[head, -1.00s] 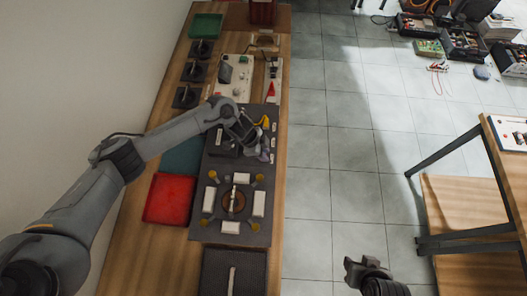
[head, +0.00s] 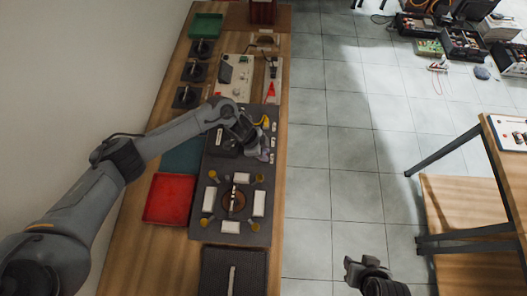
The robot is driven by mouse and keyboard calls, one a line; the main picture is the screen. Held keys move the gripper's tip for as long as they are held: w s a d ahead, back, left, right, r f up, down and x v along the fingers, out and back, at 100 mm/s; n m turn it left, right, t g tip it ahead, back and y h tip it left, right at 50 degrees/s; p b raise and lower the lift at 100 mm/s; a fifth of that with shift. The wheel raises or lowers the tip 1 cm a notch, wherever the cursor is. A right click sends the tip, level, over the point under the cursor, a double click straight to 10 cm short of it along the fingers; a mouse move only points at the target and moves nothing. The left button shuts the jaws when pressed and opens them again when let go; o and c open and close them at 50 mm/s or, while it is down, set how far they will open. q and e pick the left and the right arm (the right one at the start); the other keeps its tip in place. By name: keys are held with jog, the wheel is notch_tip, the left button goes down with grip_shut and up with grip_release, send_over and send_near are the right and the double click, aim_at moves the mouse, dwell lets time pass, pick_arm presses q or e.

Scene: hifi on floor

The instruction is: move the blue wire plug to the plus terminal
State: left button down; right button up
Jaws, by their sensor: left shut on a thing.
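My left gripper (head: 257,142) is over the right part of a dark board (head: 234,232) on the long wooden bench. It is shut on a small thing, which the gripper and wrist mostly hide. I cannot make out whether this is the blue wire plug. A yellow piece (head: 265,121) and small pale pieces (head: 272,142) are close beside the gripper. No plus mark can be read at this size. My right gripper (head: 353,268) is low in the picture, over the floor and away from the bench; its jaws are unclear.
A red tray (head: 170,199), a green tray (head: 206,26) and several dark square plates (head: 187,97) line the bench's left side. Pale panels (head: 233,87) are further back. A wooden table (head: 470,215) stands at right. Tiled floor (head: 330,150) between is clear.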

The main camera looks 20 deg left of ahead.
dwell(0.3)
pick_arm(q)
jog(key=c, duration=0.8)
grip_release()
jog(key=shift+c, duration=0.2)
jog(key=d+p+v, duration=0.2)
jog(key=p+v, duration=0.3)
jog(key=v, duration=1)
jog(key=shift+w+r, duration=0.3)
jog(key=shift+r, duration=0.3)
jog(key=shift+a, duration=0.15)
